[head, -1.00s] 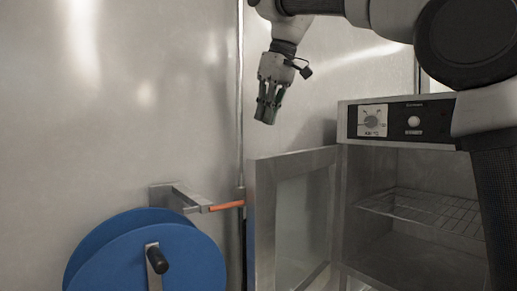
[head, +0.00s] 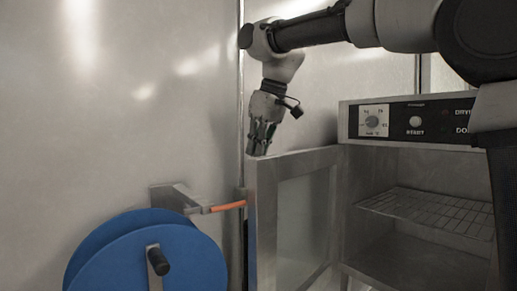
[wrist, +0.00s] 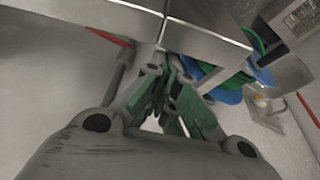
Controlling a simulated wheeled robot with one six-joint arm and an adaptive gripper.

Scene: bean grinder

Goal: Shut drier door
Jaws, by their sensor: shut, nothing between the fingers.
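The drier (head: 420,119) stands at the right in the head view, with a dark control panel on top and a wire rack inside. Its door (head: 262,215) stands open, swung out to the left, with a metal frame and a pane. My gripper (head: 259,152) is shut and empty, pointing down just at the top edge of the door near its free end. I cannot tell if it touches the door. In the wrist view, the closed fingers (wrist: 175,118) show below a metal edge (wrist: 205,38), probably the door's top.
A blue reel (head: 135,255) with a black crank knob stands at the lower left. A metal bracket (head: 180,197) with an orange strip reaches from the wall towards the door. Metal walls stand close behind.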

